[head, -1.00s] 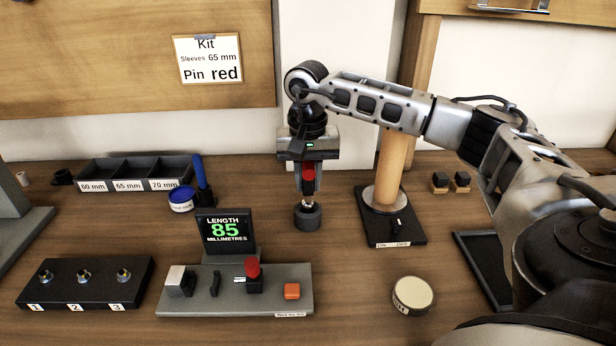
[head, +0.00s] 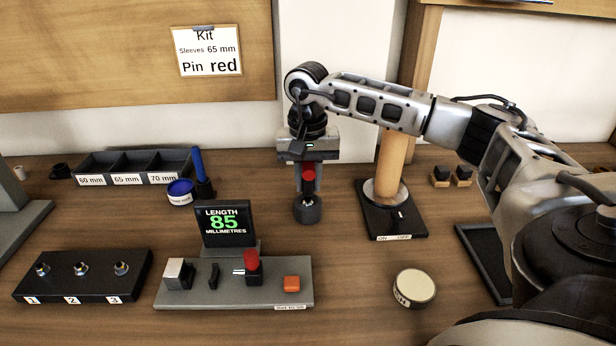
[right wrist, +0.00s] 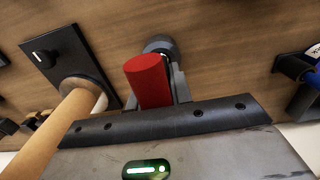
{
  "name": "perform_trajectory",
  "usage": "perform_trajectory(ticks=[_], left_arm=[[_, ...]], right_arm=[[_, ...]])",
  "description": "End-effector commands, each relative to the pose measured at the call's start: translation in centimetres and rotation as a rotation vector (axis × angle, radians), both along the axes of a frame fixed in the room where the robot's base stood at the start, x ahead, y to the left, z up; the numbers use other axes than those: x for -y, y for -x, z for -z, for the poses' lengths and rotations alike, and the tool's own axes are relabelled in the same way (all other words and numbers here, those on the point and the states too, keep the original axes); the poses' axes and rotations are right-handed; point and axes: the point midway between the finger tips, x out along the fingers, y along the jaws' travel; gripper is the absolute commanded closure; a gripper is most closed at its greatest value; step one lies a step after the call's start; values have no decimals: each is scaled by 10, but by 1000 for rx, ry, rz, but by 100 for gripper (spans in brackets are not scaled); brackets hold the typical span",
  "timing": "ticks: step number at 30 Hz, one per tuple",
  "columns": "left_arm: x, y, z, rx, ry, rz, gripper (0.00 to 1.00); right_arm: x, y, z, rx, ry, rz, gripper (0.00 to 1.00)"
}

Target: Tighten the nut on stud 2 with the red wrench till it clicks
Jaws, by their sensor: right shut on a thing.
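My right gripper (head: 308,190) points down and is shut on the red wrench (head: 308,173), whose red handle also shows in the right wrist view (right wrist: 148,82). Its lower end is hidden by the fingers and a dark round holder (head: 307,210) right below the fingertips. I cannot tell whether it still sits in the holder. Stud 2 (head: 81,268) is the middle of three studs on a black block (head: 130,285) at the left, each with a metal nut, far from the gripper. My left gripper is not in view.
A grey gauge (head: 200,297) with a red-topped part and a display reading 85 (head: 224,226) stands between block and gripper. A wooden post on a black base (head: 395,225) is close on the right. A round tin (head: 414,288) lies in front; a sleeve tray (head: 125,162) is behind left.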

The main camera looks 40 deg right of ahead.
Motion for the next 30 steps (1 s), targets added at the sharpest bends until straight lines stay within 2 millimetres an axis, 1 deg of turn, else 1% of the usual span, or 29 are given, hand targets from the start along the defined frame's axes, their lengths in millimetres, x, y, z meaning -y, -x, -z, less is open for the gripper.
perform_trajectory(ticks=[8, 9, 11, 12, 23, 25, 26, 27, 30], left_arm=[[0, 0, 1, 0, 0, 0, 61], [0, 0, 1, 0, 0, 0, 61], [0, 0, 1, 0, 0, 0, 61], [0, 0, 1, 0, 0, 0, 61], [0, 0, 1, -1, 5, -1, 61], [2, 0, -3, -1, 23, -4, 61], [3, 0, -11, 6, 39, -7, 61], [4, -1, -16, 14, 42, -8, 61], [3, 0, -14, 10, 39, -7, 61]], right_arm=[[0, 0, 0, 2, -1, 0, 100], [0, 0, 0, 2, -1, 0, 76], [0, 0, 0, 2, -1, 0, 59], [0, 0, 0, 2, -1, 0, 53], [0, 0, 1, -1, 0, 0, 53], [0, 0, 1, -1, -1, 0, 53], [0, 0, -1, 1, 0, 0, 53], [0, -1, -11, 5, -1, 0, 53], [0, -2, -34, 7, -2, -1, 53]])
